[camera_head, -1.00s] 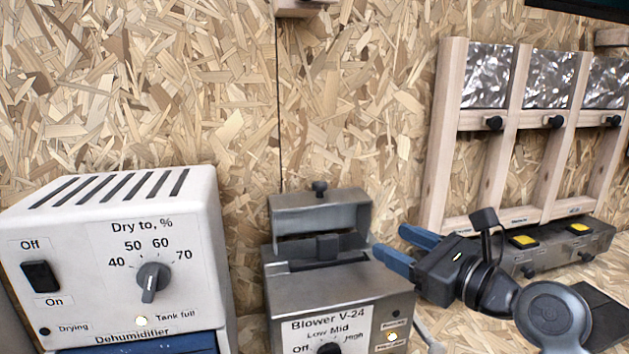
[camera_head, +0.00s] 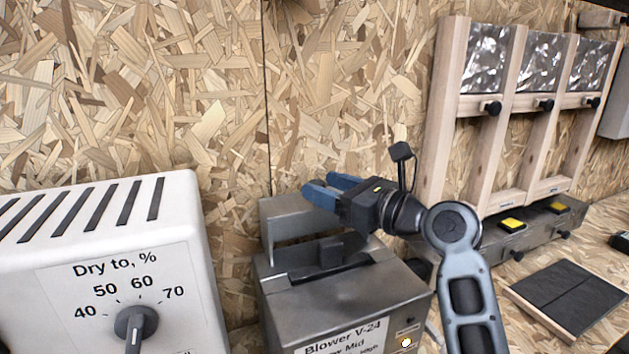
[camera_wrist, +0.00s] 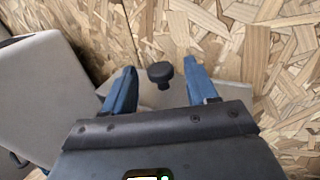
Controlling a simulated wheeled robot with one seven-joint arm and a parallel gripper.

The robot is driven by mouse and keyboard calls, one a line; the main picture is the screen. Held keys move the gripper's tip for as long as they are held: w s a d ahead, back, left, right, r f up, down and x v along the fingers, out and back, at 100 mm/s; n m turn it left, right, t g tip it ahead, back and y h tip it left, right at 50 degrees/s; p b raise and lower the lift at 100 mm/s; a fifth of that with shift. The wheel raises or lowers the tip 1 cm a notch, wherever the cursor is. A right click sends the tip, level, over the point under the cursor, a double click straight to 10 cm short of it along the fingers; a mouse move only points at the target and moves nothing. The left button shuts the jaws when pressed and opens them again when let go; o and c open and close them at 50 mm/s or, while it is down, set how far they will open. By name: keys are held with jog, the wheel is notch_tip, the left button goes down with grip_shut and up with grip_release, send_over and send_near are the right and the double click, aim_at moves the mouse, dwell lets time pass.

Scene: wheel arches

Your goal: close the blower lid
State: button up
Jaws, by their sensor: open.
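The blower (camera_head: 340,300) is a grey metal box with a dial label on its front. Its lid (camera_head: 283,218) stands raised at the back, leaving the top opening uncovered. My gripper (camera_head: 316,183) reaches in from the right above the lid, with its blue fingers apart. In the wrist view, the lid's black knob (camera_wrist: 160,75) lies between the two open fingers, with a gap on each side. The gripper hides the knob in the head view. Whether the fingers touch the lid cannot be told.
A white dehumidifier (camera_head: 110,250) stands close on the left of the blower. A wooden frame (camera_head: 455,110) with foil panels leans at the right, above a grey box (camera_head: 520,240) with yellow buttons. A dark panel (camera_head: 570,295) lies at right. The chipboard wall is close behind.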

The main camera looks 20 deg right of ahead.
jog(key=shift+x, duration=1.45)
jog(key=shift+c, duration=0.2)
jog(key=shift+r, duration=0.1)
grip_shut()
